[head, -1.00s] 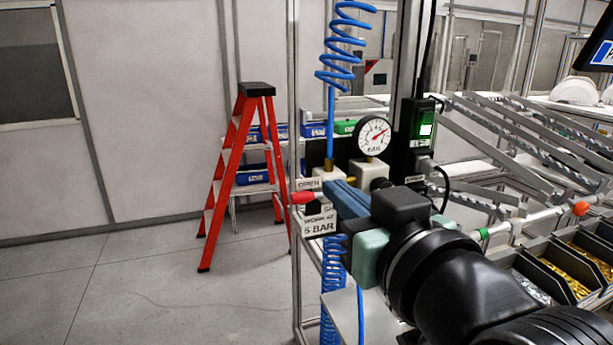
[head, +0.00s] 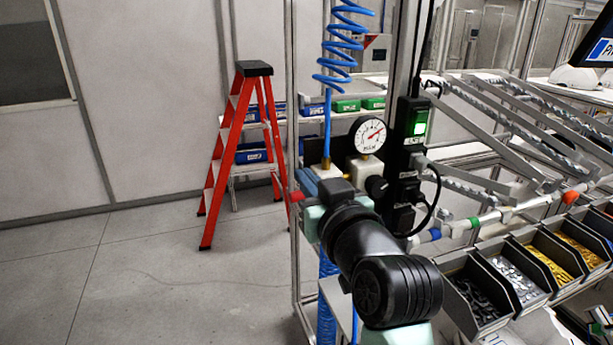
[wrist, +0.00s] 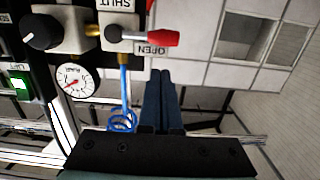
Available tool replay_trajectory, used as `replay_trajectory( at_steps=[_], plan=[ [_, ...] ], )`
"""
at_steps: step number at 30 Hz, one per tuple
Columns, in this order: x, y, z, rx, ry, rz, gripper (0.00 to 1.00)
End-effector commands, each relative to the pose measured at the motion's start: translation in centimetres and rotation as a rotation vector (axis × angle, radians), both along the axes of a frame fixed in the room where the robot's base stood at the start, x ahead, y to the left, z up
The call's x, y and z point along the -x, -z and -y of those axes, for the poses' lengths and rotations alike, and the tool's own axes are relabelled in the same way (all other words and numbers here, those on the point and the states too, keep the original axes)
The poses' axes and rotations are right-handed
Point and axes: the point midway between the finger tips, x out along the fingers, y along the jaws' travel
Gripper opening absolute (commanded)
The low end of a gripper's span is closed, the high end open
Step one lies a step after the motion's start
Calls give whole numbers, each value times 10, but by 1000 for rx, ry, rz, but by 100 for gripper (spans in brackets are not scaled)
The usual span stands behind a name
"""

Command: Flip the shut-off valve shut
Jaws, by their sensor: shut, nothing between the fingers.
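The shut-off valve (wrist: 118,38) is a small pale block with a red-sleeved lever (wrist: 160,38). In the wrist view the lever points right, beside the OPEN label (wrist: 152,49). The SHUT label (wrist: 118,5) is at the top of that view. In the head view only the lever's red end (head: 296,196) shows at the left, and my arm hides most of the valve. My gripper (wrist: 159,73) is shut and empty, its dark blue fingers together. Its tips appear close to the lever in the wrist view; I cannot tell whether they touch. The fingers also show in the head view (head: 308,181).
A pressure gauge (head: 368,135) and a black knob (wrist: 41,31) sit beside the valve. Blue coiled hose (head: 338,45) hangs above it. A power strip (head: 408,130) is to the right. Parts bins (head: 520,268) stand right; a red stepladder (head: 238,150) stands left on open floor.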

Motion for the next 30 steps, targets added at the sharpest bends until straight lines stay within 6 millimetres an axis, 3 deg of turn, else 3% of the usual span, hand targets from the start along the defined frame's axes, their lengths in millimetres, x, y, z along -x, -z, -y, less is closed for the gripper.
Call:
replay_trajectory(
  at_steps=[8,30],
  plan=[
    [-3,20,-1,0,0,1,0],
    [-3,25,-3,60,-1,23,0]
  ],
)
